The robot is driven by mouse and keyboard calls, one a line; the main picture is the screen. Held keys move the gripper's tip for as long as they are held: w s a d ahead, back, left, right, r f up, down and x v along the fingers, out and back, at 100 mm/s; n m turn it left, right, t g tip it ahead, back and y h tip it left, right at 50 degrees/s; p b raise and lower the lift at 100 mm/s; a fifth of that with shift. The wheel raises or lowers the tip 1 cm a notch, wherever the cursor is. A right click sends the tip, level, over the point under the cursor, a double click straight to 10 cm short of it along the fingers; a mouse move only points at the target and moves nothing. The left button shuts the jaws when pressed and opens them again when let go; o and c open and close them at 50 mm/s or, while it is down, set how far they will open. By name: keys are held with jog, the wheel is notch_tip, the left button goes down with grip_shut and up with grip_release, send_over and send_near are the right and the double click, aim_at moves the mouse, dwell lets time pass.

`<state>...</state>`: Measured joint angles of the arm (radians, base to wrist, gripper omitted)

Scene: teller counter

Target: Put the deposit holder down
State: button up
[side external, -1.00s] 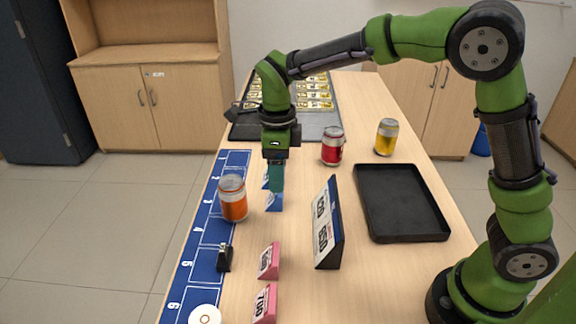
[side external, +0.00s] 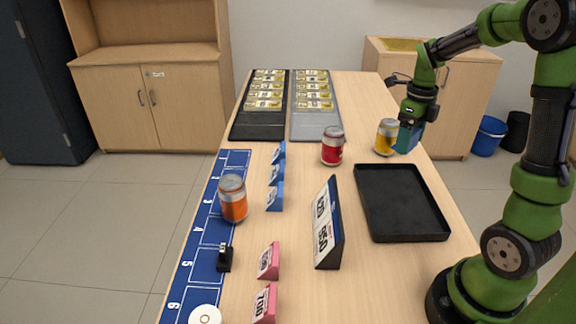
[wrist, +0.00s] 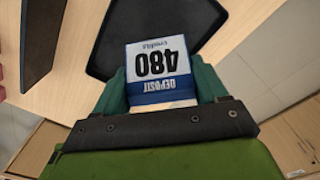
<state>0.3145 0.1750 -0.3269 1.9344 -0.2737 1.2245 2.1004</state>
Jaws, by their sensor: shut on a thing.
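The deposit holder (wrist: 158,68) is a white and blue card stand reading 480 and DEPOSIT, upside down in the wrist view. My gripper (wrist: 161,88) is shut on it, with a green finger on each side. In the side view my gripper (side external: 408,136) is at the right, beside the yellow can and near the far end of the black tray (side external: 362,205). There the fingers mostly hide the holder. Whether its base touches the table cannot be told.
The yellow can (side external: 385,136) is close to my gripper, with a red can (side external: 332,147) to its left. Several blue holders (side external: 275,198), pink holders (side external: 268,262), a sign (side external: 328,225) and an orange can (side external: 233,198) stand nearer. The tray is empty.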

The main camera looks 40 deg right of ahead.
aim_at(401, 193)
jog(key=f, duration=0.9)
jog(key=s+d+f, duration=0.1)
jog(key=f, duration=0.4)
jog(key=shift+f, duration=0.2)
jog(key=o, duration=1.1)
jog(key=shift+s+f, duration=0.1)
jog(key=shift+f, duration=0.05)
jog(key=shift+c, duration=0.2)
